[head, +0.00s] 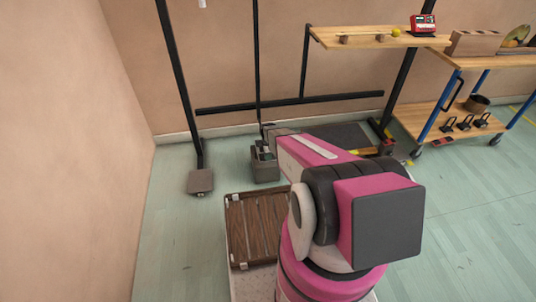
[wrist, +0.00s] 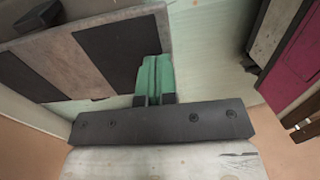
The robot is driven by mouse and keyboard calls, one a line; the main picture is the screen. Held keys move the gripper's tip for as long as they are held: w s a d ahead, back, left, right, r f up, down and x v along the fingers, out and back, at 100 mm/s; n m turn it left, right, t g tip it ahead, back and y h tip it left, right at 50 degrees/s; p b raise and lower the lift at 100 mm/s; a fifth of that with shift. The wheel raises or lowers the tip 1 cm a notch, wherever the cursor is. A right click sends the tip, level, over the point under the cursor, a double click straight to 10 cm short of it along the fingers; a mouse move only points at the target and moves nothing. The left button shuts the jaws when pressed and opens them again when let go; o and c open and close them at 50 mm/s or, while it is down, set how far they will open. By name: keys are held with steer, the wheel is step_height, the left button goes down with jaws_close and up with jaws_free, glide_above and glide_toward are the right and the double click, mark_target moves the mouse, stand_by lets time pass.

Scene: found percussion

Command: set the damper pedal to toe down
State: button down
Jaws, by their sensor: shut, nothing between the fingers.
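What looks like the damper pedal is a grey block (head: 266,173) on the floor, left of my forearm in the head view. In the wrist view it seems to be the broad plate (wrist: 96,46) with dark pads and a paler band between them. I cannot tell which end is down. My gripper (wrist: 154,72) has green fingers, shut together and empty. They overlap the plate's right edge in the wrist view; touching or apart is unclear. In the head view the hand is above the block and partly hides it.
A brown foot plate (head: 200,181) at a black stand lies left of the block. A slatted wooden piece (head: 256,230) is nearer me. A dark mat (head: 340,138) lies behind my arm. A wooden shelf (head: 365,38) and a blue-legged cart (head: 455,120) stand right. Floor at left is clear.

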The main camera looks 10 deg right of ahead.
stand_by(0.3)
steer(key=shift+s+f+t, duration=0.45)
steer(key=shift+f+t, duration=0.15)
steer(key=shift+t, duration=0.1)
steer(key=shift+s+f+t, duration=0.1)
steer(key=shift+f+t, duration=0.5)
steer(key=shift+f, duration=0.95)
step_height(320, 180, up, 14)
steer(key=s, duration=0.2)
steer(key=shift+s+r+t, duration=0.15)
steer(key=shift+s+t, duration=0.15)
steer(key=s+d+r+m, duration=0.1)
steer(key=s+r+m, duration=0.7)
steer(key=r, duration=0.3)
steer(key=s+r+m+g, duration=0.1)
steer(key=s+r+m, duration=0.8)
steer(key=r, duration=0.3)
steer(key=shift+d+m, duration=0.4)
steer(key=shift+m, duration=0.1)
